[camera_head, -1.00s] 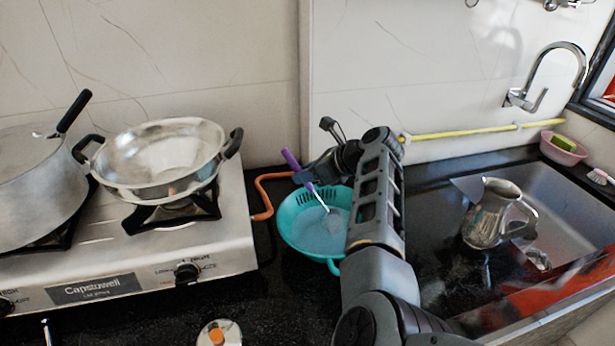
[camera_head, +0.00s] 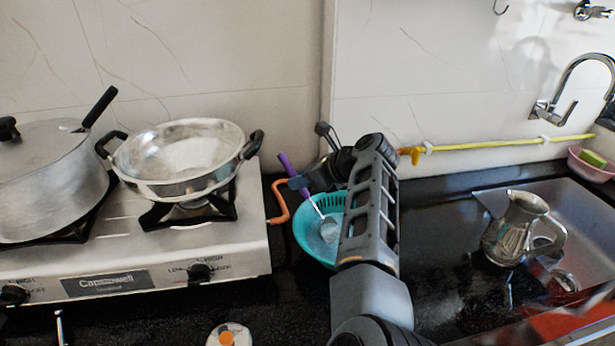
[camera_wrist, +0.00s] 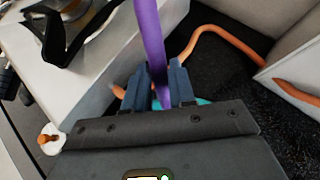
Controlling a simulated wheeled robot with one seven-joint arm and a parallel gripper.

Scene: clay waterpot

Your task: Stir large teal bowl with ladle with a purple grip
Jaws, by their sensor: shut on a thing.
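The ladle with a purple grip (camera_head: 289,166) slants down into the large teal bowl (camera_head: 302,232) in the head view. Its metal scoop (camera_head: 329,230) is inside the bowl, low in it. My gripper (camera_head: 300,182) is shut on the purple grip above the bowl's left rim. In the wrist view the purple grip (camera_wrist: 149,35) stands between the two fingers of my gripper (camera_wrist: 160,82). A small piece of the teal bowl (camera_wrist: 204,101) shows below the fingers. My arm hides the bowl's right side in the head view.
A steel stove (camera_head: 110,265) stands left of the bowl, carrying a two-handled pan (camera_head: 185,160) and a lidded pot (camera_head: 45,185). An orange hose (camera_head: 279,203) runs between stove and bowl. A metal jug (camera_head: 515,230) stands at the sink on the right.

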